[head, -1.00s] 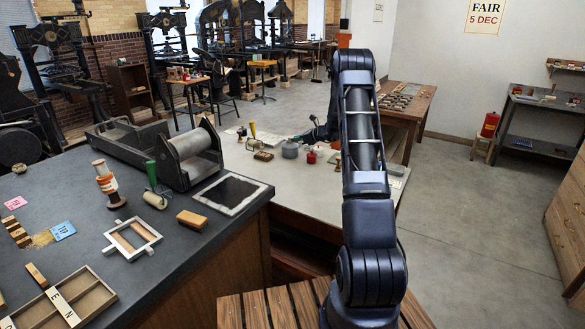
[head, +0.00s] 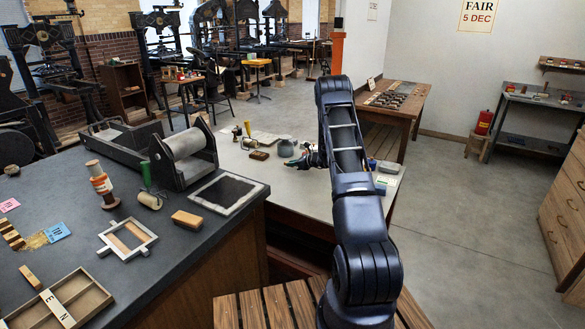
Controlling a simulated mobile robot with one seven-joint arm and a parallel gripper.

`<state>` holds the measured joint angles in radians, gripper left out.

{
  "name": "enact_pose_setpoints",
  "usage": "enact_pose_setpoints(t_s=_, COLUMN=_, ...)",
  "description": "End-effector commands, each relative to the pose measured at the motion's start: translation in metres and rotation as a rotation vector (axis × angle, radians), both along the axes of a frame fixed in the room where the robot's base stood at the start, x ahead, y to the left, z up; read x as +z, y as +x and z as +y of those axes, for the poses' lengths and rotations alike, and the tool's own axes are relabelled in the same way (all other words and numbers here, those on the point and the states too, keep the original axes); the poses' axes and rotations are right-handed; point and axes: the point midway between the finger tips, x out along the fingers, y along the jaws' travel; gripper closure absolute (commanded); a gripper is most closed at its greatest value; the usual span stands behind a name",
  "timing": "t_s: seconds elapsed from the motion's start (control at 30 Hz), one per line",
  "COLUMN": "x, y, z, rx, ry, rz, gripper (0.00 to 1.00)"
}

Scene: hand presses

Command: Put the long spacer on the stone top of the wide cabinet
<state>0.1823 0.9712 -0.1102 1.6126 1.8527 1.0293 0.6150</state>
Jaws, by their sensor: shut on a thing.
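My gripper (head: 302,159) is small and partly hidden at the far end of my arm, low over the pale worktop (head: 228,172) in the middle. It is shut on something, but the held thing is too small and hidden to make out. I cannot pick out the long spacer for certain. A wide cabinet with a dark stone-like top (head: 190,236) fills the left foreground. Whether this or the pale worktop is the named stone top is not clear from the picture.
The dark top carries a roller press (head: 185,155), a spool (head: 101,184), a wooden block (head: 187,220), a small frame (head: 127,239) and a divided tray (head: 85,299). A grey pot (head: 286,147) stands near my gripper. Open floor (head: 460,220) lies to the right.

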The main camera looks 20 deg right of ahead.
Motion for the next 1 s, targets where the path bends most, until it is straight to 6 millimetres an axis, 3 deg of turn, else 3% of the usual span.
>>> enact_pose_setpoints(t_s=0.13, x=-0.017, y=0.0, z=0.0, rx=0.0, ry=0.001, rz=0.001, gripper=1.0)
enact_pose_setpoints(t_s=0.5, x=-0.02, y=0.0, z=0.0, rx=0.0, ry=0.001, rz=0.001, gripper=1.0)
enact_pose_setpoints(t_s=0.53, x=-0.021, y=0.0, z=0.0, rx=0.0, ry=0.001, rz=0.001, gripper=0.83)
enact_pose_setpoints(t_s=0.63, x=-0.02, y=0.0, z=0.0, rx=0.0, ry=0.001, rz=0.001, gripper=0.63)
enact_pose_setpoints(t_s=1.0, x=-0.016, y=0.0, z=0.0, rx=0.0, ry=0.001, rz=-0.001, gripper=0.63)
